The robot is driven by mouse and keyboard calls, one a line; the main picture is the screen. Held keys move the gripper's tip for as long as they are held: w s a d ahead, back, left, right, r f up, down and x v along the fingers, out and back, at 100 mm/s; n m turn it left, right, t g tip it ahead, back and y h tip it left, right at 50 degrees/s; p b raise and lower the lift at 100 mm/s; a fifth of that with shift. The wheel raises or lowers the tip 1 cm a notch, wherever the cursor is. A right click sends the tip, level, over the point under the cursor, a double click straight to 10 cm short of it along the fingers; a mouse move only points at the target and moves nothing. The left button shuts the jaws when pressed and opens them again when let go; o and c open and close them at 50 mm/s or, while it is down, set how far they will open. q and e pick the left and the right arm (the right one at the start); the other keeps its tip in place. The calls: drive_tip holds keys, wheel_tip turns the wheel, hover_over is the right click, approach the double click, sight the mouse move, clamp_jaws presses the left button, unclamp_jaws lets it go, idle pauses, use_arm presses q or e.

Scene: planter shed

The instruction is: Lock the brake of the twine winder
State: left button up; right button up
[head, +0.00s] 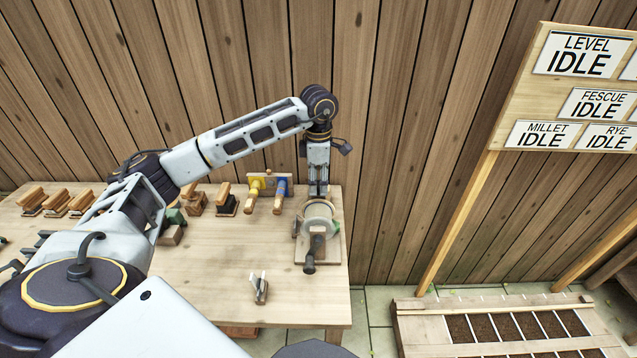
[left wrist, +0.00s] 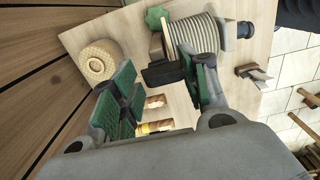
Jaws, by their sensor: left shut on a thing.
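The twine winder stands at the right end of the wooden table, on a light wooden base (head: 329,252). Its pale twine drum (head: 318,211) shows from the side in the left wrist view (left wrist: 198,35). A dark crank handle (head: 309,262) points toward the table's front. A green knob (left wrist: 155,17) is beside the drum. My left gripper (head: 318,194) reaches down at the winder's far side. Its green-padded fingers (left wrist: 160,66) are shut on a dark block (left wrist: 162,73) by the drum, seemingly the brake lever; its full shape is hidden. My right gripper is not in view.
Blue and yellow wooden-handled tools (head: 268,190) stand left of the winder. A small pronged wooden piece (head: 260,288) lies near the front. A sign board (head: 575,85) and planter (head: 500,325) are right. The plank wall is close behind.

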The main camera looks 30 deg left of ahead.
sight(318, 182)
use_arm(q)
drive_tip(key=shift+r, duration=0.1)
idle(0.3)
drive_tip(key=o, duration=1)
wheel_tip(318, 182, up, 12)
idle(0.6)
idle(0.3)
idle(0.4)
